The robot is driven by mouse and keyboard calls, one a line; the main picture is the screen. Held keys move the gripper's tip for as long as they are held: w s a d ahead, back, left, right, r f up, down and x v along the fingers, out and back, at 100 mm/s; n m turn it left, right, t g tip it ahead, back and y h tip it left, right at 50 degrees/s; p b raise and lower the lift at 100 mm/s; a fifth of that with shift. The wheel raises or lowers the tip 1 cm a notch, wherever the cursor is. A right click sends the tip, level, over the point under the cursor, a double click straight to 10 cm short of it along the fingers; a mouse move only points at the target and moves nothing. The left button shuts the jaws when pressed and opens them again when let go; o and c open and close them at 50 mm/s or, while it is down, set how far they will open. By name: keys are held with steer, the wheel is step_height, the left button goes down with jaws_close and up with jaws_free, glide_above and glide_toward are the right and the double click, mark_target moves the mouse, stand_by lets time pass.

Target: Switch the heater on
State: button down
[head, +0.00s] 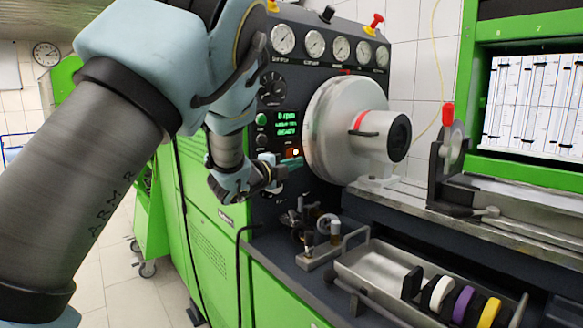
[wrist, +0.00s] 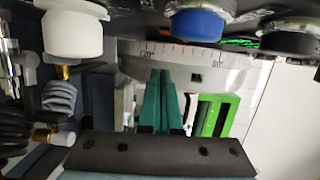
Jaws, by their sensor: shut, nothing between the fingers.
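The dark control panel (head: 273,148) of the green testbench carries a green-lit display (head: 287,123), knobs and a small orange-lit spot (head: 296,152). I cannot read which control is the heater switch. My gripper (head: 299,162) is in front of the lower panel, just below the lit spot and left of the big silver flywheel (head: 322,130). Its teal fingers are together and empty, as the wrist view (wrist: 161,73) also shows. Whether the fingertips touch the panel cannot be told. My gripper and arm hide part of the panel.
A row of gauges (head: 314,43) tops the panel. Fittings (head: 328,225) stand on the ledge below my gripper. A metal tray (head: 385,268) with coloured rings lies at front right. The wrist view shows a white knob (wrist: 72,33) and a blue cap (wrist: 197,24) close by.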

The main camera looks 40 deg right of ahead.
steer(key=s+a+b, duration=0.2)
steer(key=a, duration=0.7)
steer(key=shift+a+f, duration=0.15)
steer(key=shift+a, duration=0.25)
steer(key=w+a+f+n+t+y+p, duration=0.25)
steer(key=w+a+n+t+y, duration=0.35)
steer(key=w+a+n, duration=0.65)
steer(key=w+a+f+n+y+p, duration=0.1)
steer(key=a+f+n+y, duration=0.25)
steer(key=a, duration=0.55)
steer(key=w+a+f+n+y+p, duration=0.15)
steer(key=a+n+y, duration=0.25)
steer(key=a, duration=0.6)
steer(key=s+a+f+n+g+y+p, duration=0.1)
steer(key=s+a+f+n+g+y, duration=0.1)
steer(key=s+a+n+g, duration=0.2)
steer(key=s+a+f+n+g+y+p, duration=0.1)
steer(key=s+a+n+g+y, duration=0.1)
steer(key=s+a+n, duration=0.6)
steer(key=s+a+g, duration=0.1)
steer(key=s+a, duration=0.4)
steer(key=a, duration=0.1)
steer(key=shift+s+f+g, duration=0.2)
steer(key=shift+f+g, duration=0.15)
steer(key=shift+g, duration=0.05)
